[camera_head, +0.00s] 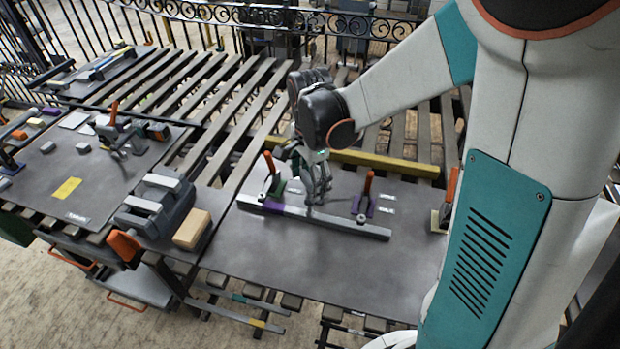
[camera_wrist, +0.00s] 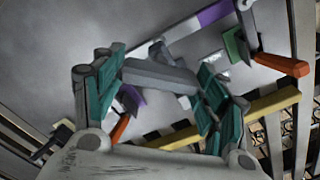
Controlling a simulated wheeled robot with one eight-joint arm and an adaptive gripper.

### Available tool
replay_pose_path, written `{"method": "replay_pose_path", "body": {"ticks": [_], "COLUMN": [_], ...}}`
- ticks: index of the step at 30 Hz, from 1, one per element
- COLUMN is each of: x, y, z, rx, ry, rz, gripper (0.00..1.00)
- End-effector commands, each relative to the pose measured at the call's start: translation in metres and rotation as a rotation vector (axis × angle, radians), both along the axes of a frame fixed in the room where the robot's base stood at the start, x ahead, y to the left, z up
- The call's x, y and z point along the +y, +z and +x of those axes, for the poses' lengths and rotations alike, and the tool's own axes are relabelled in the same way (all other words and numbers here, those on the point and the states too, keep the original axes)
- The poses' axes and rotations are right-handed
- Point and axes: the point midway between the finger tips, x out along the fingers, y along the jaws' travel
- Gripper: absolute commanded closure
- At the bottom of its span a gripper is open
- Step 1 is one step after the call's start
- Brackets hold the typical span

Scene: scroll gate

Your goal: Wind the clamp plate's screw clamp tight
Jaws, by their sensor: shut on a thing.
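My gripper (camera_head: 316,190) reaches down over the clamp plate (camera_head: 290,250) at the middle of the bench. Its teal-padded fingers (camera_wrist: 160,88) are shut on a short grey bar-shaped piece (camera_wrist: 158,75) that spans between them. It looks like the screw clamp's crosspiece, but the screw and clamp body are mostly hidden by my fingers. A long grey bar (camera_head: 345,223) with a purple left part lies on the plate under the gripper. An orange-handled clamp stands left (camera_head: 270,180) of my gripper and another stands right (camera_head: 365,195); both handles are upright.
A yellow bar (camera_head: 385,162) lies behind the plate. A grey vise (camera_head: 155,205) and a wooden block (camera_head: 192,229) stand at the left. Another plate with clamps and a yellow patch (camera_head: 66,188) lies farther left. The front of the clamp plate is clear.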

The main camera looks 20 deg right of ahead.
Motion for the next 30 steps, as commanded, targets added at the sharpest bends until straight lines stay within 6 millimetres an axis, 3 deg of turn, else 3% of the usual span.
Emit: {"method": "replay_pose_path", "body": {"ticks": [15, 30], "x": [0.0002, 0.0002], "y": [0.0016, 0.0017], "z": [0.002, 0.0022], "rx": [-0.003, -0.004], "ry": [-0.374, -0.465], "rz": [0.0, 0.001], "gripper": [0.57, 0.57]}}
